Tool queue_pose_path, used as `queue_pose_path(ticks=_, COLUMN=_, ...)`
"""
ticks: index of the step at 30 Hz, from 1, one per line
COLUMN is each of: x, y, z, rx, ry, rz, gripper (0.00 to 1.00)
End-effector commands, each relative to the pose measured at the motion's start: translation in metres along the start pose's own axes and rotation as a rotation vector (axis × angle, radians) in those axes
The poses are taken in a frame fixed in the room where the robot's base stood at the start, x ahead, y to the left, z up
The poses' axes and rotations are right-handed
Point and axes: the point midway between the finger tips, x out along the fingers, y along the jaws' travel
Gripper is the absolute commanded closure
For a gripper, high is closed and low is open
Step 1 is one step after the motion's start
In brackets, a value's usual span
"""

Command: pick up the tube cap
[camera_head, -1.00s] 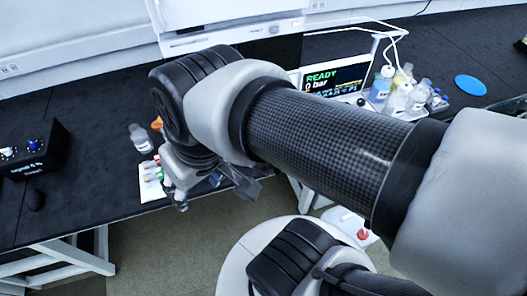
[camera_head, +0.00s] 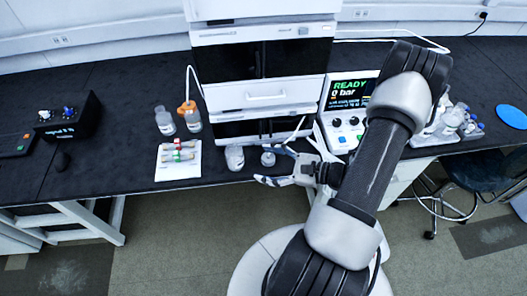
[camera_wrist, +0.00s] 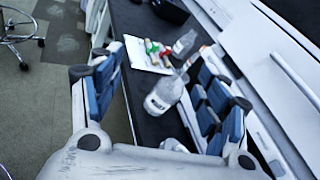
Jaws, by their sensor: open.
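Several small tubes with coloured caps (camera_head: 178,152), red, green and yellow among them, lie on a white sheet (camera_head: 178,173) on the dark bench. They also show, blurred, in the wrist view on the white sheet (camera_wrist: 136,58). I cannot tell which cap is meant. My gripper (camera_head: 268,166) is open and empty, to the right of the sheet near the bench's front edge. A small clear vessel (camera_head: 268,158) stands by its fingertips. In the wrist view a labelled bottle (camera_wrist: 163,94) shows between my open fingers (camera_wrist: 157,65), partly behind the right one.
A bottle (camera_head: 234,158) stands between the sheet and my gripper. Two more bottles (camera_head: 164,121) and an orange item (camera_head: 187,107) stand behind the sheet. A white instrument stack (camera_head: 263,98) rises behind.

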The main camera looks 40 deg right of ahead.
Motion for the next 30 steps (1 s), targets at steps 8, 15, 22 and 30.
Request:
queue_pose_path(ticks=8, x=-0.054, y=0.015, z=-0.124, rx=0.341, ry=0.066, rz=-0.52, gripper=0.31)
queue_pose_path(ticks=15, x=-0.069, y=0.032, z=-0.163, rx=0.44, ry=0.106, rz=-0.682, gripper=0.31)
queue_pose_path(ticks=22, x=-0.046, y=0.017, z=-0.172, rx=0.441, ry=0.108, rz=-0.683, gripper=0.31)
queue_pose_path(ticks=30, x=-0.009, y=-0.011, z=-0.183, rx=0.439, ry=0.107, rz=-0.682, gripper=0.31)
